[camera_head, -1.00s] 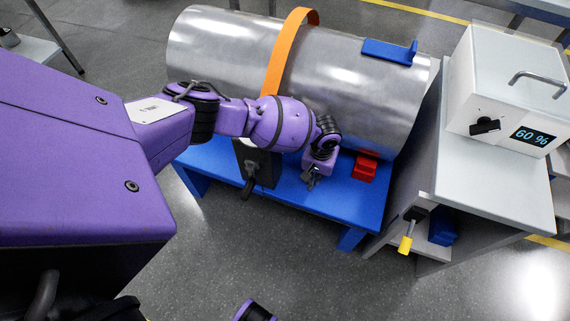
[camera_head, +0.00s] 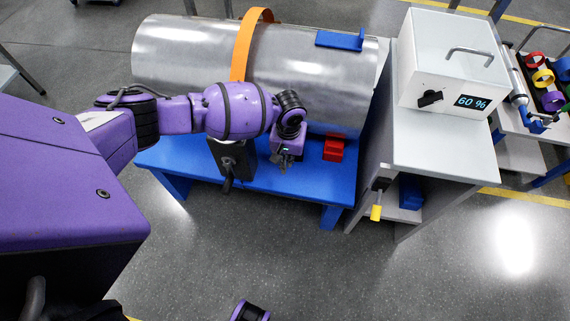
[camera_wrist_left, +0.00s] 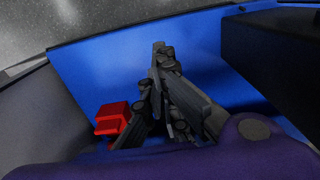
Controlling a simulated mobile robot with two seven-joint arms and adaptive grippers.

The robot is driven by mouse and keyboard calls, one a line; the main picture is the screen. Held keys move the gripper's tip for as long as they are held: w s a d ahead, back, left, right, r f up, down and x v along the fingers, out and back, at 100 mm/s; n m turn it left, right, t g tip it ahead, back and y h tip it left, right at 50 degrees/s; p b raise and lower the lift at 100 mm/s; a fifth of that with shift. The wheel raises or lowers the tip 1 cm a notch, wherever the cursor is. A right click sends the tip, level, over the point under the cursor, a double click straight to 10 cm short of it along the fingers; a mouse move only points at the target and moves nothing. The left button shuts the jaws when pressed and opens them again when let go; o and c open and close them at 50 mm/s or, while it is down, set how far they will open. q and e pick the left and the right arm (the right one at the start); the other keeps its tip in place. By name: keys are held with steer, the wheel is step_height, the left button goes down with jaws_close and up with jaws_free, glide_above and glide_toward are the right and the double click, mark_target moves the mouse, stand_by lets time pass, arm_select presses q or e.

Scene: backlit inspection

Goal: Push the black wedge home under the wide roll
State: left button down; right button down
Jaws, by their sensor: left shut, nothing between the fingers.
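The wide roll (camera_head: 190,55) is a large shiny metal cylinder with an orange strap, lying on a blue stand (camera_head: 300,182). The black wedge (camera_head: 236,158) looks like a dark block with a handle at the roll's front lower edge; my arm partly covers it. In the left wrist view the black wedge (camera_wrist_left: 280,55) is at the right. My left gripper (camera_head: 285,165) is shut and empty over the stand, right of the black wedge and apart from it. Its fingers (camera_wrist_left: 158,50) also show in the left wrist view. My right gripper is out of view.
A red wedge (camera_head: 334,149) sits under the roll, right of my left gripper. A blue bracket (camera_head: 340,40) lies on the roll. A grey cabinet (camera_head: 440,145) with a white box (camera_head: 450,60) reading 60 % stands close at right. Open floor lies in front.

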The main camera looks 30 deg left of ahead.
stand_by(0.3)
arm_select(q)
steer(key=s+d+f+m+t+h, duration=0.1)
steer(key=s+d+f+m+h, duration=0.2)
steer(key=s+d, duration=0.65)
steer(key=s+d+f+t+h, duration=0.15)
steer(key=s+d+f, duration=0.45)
steer(key=s, duration=0.6)
steer(key=s+a+r+t+y, duration=0.2)
steer(key=s+a+r, duration=0.2)
steer(key=s+a, duration=0.2)
steer(key=s+a+r+m+t+y, duration=0.1)
steer(key=s+a+r, duration=0.4)
steer(key=s, duration=0.5)
steer(key=a+t+y, duration=0.1)
steer(key=a, duration=0.1)
steer(key=shift+s+a, duration=0.3)
steer(key=shift+s, duration=0.1)
steer(key=shift+t, duration=0.25)
